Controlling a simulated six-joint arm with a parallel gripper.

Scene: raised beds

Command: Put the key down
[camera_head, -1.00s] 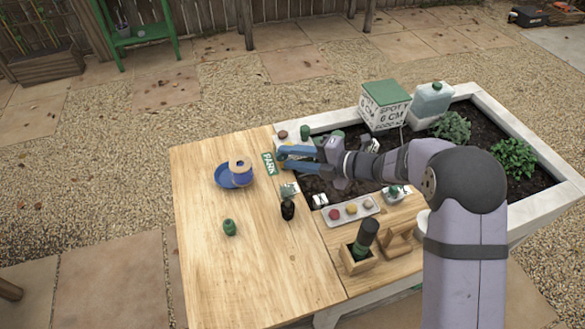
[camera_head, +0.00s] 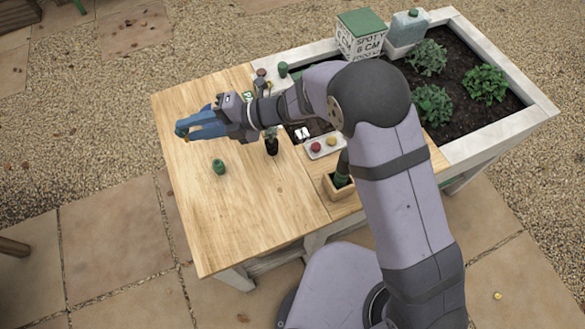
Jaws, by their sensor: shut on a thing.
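My gripper (camera_head: 184,131), with blue fingers, is over the left part of the wooden tabletop (camera_head: 190,210), near its left edge. It is shut on the key (camera_head: 181,133), of which only a small greenish-yellow bit shows at the fingertips. The key's shape is mostly hidden, and I cannot tell its height above the wood.
A small green pot (camera_head: 219,167) and a dark pot with a seedling (camera_head: 271,146) stand on the table. A tray (camera_head: 325,146) with coloured round pieces lies to the right. The planter bed (camera_head: 460,75) is behind. The front left wood is clear.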

